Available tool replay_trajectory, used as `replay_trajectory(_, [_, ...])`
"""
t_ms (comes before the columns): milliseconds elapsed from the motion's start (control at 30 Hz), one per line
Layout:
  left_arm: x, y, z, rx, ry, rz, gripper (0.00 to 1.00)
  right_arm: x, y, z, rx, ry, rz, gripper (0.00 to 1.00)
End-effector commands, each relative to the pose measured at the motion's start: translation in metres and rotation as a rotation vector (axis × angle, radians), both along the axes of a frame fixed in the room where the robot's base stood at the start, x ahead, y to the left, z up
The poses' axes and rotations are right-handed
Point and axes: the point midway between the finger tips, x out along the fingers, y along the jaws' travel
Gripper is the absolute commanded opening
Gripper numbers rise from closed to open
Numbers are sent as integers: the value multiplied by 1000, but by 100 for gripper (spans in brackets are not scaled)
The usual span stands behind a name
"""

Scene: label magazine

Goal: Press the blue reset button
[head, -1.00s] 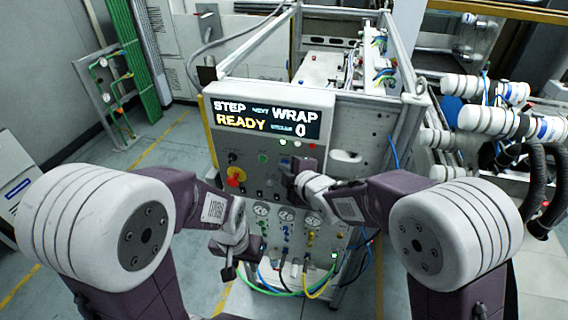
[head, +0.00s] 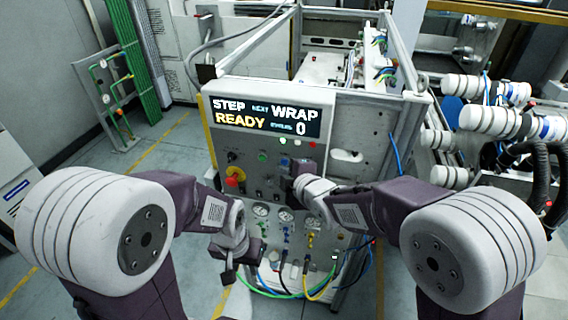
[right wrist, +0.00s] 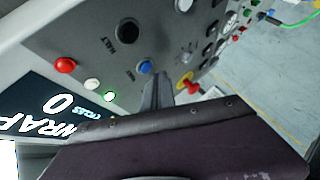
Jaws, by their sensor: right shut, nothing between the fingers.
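The blue button (right wrist: 146,67) is on the grey control panel (right wrist: 85,40) in the right wrist view. My right gripper (right wrist: 157,80) is shut and empty, its tips just beside the button in the picture; I cannot tell whether they touch it. The display (head: 266,117) reads STEP, WRAP, READY and 0. My left gripper (head: 228,268) hangs low, left of the panel's gauges; its jaws are too small to judge.
A red emergency-stop knob (head: 235,176) on yellow is on the panel's left. In the right wrist view a red button (right wrist: 65,65), a white lamp (right wrist: 92,84) and a black HALT button (right wrist: 126,31) are near the blue one. Gauges and coloured hoses (head: 290,290) are below.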

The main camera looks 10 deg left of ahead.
Motion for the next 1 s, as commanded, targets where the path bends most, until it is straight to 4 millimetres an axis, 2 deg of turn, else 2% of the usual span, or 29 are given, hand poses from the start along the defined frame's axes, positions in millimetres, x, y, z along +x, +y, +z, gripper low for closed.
replay_trajectory(267, [0, 0, -20, 0, 0, 0, 36, -24, 2, -4, 1, -1, 3, 0])
replay_trajectory(500, [0, 0, -27, 0, 0, 0, 36, -46, 2, -1, 1, -1, 1, 0])
replay_trajectory(1000, [0, 0, -27, 0, 0, 0, 36, -50, 2, 0, 0, 0, 0, 0])
